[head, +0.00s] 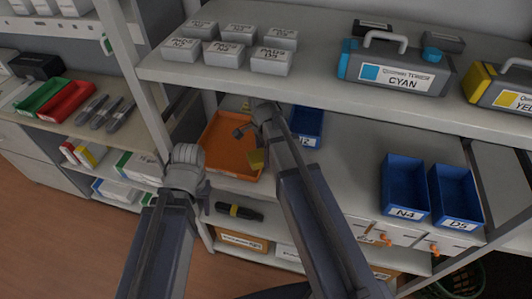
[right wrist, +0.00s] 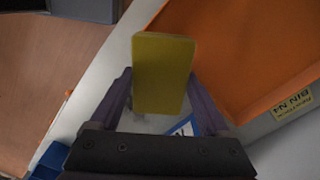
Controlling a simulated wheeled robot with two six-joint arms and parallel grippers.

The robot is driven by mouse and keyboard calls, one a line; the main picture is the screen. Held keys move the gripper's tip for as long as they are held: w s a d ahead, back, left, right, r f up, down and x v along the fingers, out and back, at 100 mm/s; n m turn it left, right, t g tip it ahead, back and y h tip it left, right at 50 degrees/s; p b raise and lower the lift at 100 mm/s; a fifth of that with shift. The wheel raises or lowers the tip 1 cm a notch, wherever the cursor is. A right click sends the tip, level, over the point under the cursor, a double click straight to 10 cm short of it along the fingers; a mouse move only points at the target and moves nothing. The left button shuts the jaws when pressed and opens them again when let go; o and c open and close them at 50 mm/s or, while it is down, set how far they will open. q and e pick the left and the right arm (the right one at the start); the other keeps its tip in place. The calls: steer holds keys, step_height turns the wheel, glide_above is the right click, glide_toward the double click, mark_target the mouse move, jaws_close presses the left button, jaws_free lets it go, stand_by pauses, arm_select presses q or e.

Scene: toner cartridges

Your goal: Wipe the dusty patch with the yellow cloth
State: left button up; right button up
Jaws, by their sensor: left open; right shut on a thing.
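The yellow cloth (head: 256,160) is a small, flat, block-like pad. My right gripper (head: 252,146) is shut on it, over the right part of the orange tray on the middle shelf. In the right wrist view the cloth (right wrist: 163,72) stands up between the two fingers, with a pale shelf strip and the tray behind it. My left gripper (head: 186,158) is open and empty, left of the orange tray. I cannot clearly make out the dusty patch; the cloth and right arm hide part of the shelf.
The orange tray (head: 213,132) lies beside a blue bin (head: 308,122). Two more blue bins (head: 405,178) stand at the right. The upper shelf (head: 320,65) overhangs, carrying grey boxes (head: 224,54) and a cyan toner cartridge (head: 395,68). A black-and-yellow tool (head: 239,211) lies near the front.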

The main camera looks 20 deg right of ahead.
steer(key=n, duration=0.1)
steer(key=d+n, duration=0.1)
steer(key=n, duration=0.1)
steer(key=d+n, duration=0.1)
steer(key=n, duration=0.1)
steer(key=shift+s+d+r, duration=0.15)
steer(key=shift+s, duration=0.25)
steer(key=n, duration=0.1)
steer(key=d+n, duration=0.1)
steer(key=n, duration=0.2)
steer(key=shift+s+d+n, duration=0.3)
